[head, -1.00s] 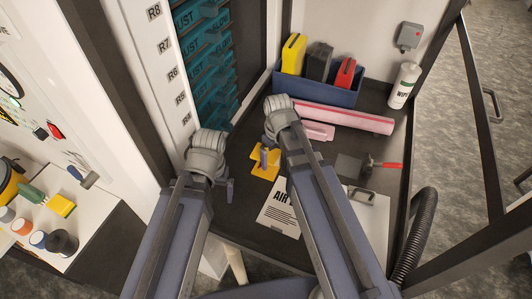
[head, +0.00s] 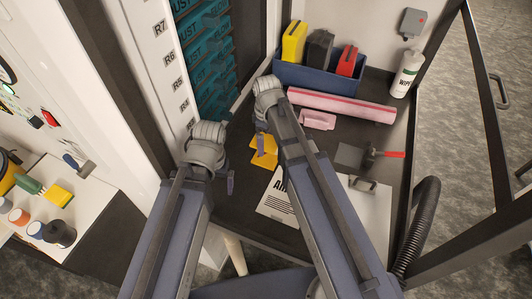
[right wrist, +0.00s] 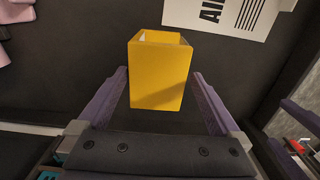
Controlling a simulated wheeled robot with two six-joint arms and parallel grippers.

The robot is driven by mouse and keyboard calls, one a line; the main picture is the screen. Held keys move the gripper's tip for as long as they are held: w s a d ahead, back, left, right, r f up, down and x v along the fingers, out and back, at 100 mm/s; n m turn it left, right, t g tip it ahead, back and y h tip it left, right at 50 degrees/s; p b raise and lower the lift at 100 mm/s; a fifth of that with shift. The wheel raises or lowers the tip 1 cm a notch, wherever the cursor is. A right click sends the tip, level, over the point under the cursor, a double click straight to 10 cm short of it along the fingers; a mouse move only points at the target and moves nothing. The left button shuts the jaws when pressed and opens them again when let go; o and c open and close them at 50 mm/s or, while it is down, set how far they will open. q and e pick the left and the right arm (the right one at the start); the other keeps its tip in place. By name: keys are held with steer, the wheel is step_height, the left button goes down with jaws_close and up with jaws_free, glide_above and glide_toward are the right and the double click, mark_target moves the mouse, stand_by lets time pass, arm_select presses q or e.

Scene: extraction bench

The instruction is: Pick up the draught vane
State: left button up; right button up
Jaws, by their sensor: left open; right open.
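A yellow, box-shaped piece with an open far end (right wrist: 158,78), seemingly the draught vane, is on the dark bench top. In the head view this yellow piece (head: 268,158) is partly hidden by my right gripper (head: 262,143). In the right wrist view my right gripper (right wrist: 161,72) is open, with one purple finger on each side of the yellow piece. Gaps show on both sides and I see no contact. My left gripper (head: 230,183) is to the left, apart from the yellow piece, open and holding nothing visible.
A white "AIR" sheet (head: 272,207) lies just right of the yellow piece. Behind are a small pink block (head: 318,120), a pink roll (head: 340,106) and a blue bin (head: 320,83). A red-handled tool (head: 385,155) and a clipboard (head: 372,215) lie right. A teal rack (head: 205,55) stands left.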

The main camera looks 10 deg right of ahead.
arm_select(q)
steer(key=shift+f+b, duration=2.6)
steer(key=shift+f, duration=0.3)
arm_select(e)
steer(key=shift+w+a+f, duration=0.1)
steer(key=shift+w+f, duration=0.05)
steer(key=shift+f, duration=1.35)
steer(key=shift+w+f, duration=0.1)
steer(key=shift+f, duration=1.35)
steer(key=shift+r, duration=0.1)
arm_select(q)
steer(key=shift+r, duration=0.1)
arm_select(e)
steer(key=c, duration=1.4)
arm_select(q)
steer(key=shift+r, duration=0.1)
arm_select(e)
steer(key=shift+r, duration=0.1)
